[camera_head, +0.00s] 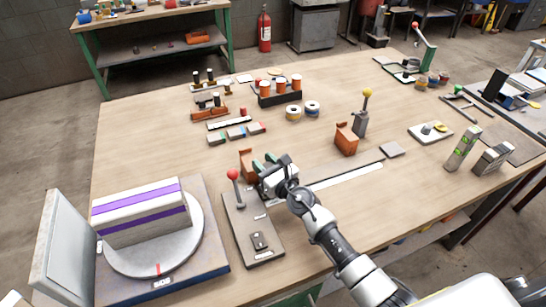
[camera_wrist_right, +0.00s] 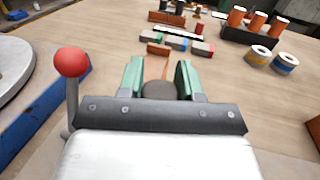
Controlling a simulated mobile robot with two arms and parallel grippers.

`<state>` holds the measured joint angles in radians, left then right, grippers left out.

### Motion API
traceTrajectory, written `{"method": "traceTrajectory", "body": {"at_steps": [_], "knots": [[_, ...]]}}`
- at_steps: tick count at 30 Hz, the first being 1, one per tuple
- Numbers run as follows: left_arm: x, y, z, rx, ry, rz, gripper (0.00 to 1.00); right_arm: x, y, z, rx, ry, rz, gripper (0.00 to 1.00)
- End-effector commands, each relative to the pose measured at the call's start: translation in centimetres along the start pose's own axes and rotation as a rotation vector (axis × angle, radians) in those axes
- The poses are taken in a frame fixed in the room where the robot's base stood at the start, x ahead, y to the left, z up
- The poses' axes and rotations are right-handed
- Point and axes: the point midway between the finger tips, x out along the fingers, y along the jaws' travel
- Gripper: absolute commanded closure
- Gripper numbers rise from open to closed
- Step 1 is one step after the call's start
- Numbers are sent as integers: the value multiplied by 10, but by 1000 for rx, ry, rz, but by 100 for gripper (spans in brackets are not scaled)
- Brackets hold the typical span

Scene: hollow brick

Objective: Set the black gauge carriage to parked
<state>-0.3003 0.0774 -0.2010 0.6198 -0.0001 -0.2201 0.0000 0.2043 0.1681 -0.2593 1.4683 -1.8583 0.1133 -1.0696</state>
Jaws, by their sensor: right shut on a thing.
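My right gripper (camera_head: 266,162) is at the left end of a long pale rail (camera_head: 345,177) on the bench. In the wrist view its green fingers (camera_wrist_right: 160,78) are closed on the sides of a dark rounded piece (camera_wrist_right: 159,90), which looks like the black gauge carriage. The gripper body hides most of it, and I cannot read its exact position on the rail. An orange-brown block (camera_head: 247,164) stands just beyond the fingers. My left gripper is not in view.
A red-knobbed lever (camera_head: 233,175) on a grey plate (camera_head: 240,213) stands close left of my gripper. A turntable (camera_head: 190,255) with a purple-striped block (camera_head: 142,213) is further left. A second orange-brown block (camera_head: 346,140) and yellow-knobbed lever (camera_head: 364,112) stand behind the rail.

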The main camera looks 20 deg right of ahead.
Motion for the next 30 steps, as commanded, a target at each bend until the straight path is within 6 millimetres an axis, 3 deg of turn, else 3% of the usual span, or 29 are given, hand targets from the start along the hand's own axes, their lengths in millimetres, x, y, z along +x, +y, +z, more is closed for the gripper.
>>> {"method": "traceTrajectory", "body": {"at_steps": [9, 10, 15, 25, 30], "knots": [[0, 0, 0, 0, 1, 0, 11, 1, 5, -1, 3, 1, 8, 100], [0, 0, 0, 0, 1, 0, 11, 1, 5, -1, 3, 1, 8, 62], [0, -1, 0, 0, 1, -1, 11, 1, 4, -1, 2, 1, 7, 40], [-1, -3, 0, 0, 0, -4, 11, -4, 3, -1, 2, 1, 4, 40], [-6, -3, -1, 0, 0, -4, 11, -30, 3, 0, 1, 4, 5, 40]]}}
